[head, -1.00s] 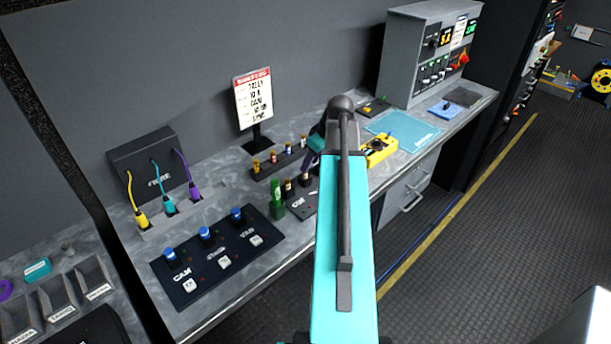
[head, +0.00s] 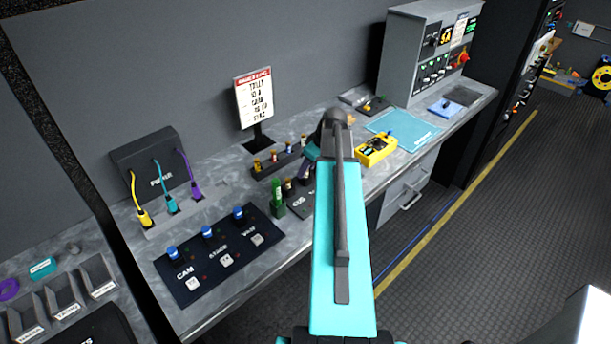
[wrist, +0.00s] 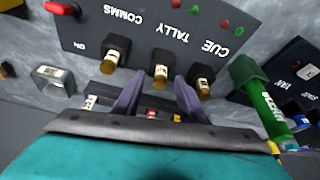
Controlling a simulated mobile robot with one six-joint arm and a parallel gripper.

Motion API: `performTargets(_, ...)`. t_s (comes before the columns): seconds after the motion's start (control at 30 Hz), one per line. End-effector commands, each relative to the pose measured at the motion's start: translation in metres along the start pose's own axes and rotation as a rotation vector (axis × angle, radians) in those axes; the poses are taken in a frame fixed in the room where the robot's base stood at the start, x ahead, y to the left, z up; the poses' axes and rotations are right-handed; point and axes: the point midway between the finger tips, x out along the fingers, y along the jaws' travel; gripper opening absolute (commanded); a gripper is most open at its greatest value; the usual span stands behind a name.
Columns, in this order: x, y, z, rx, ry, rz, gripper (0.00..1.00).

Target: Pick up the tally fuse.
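The tally fuse (wrist: 160,74) is a small amber-capped fuse with a pale label. It sits in a black holder, the middle of three on a dark panel (wrist: 140,30) marked COMMS, TALLY and CUE. In the wrist view my gripper (wrist: 158,88) has its purple fingers apart, with the tally fuse showing between their tips; contact is not visible. The comms fuse (wrist: 112,57) and cue fuse (wrist: 204,88) sit on either side, the cue fuse close to one finger. In the head view my gripper (head: 307,164) is above the panel (head: 299,205), which my arm partly hides.
A green tool (head: 278,197) stands beside the panel. A rack of spare fuses (head: 268,172) lies behind it. A switch panel (head: 215,256) is at the left front, and a yellow meter (head: 376,149) at the right. A sign (head: 254,100) stands at the back.

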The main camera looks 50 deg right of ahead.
Motion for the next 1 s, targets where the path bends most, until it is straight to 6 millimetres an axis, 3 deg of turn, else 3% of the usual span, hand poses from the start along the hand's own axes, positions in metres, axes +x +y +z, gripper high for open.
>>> performTargets(0.2,-0.0002,0.0001,0.0,0.0,0.0,0.0,0.38)
performTargets(0.43,-0.0002,0.0001,0.0,0.0,0.0,0.0,0.0)
performTargets(1.0,-0.0052,0.0004,-0.0023,0.0,0.001,0.001,0.0)
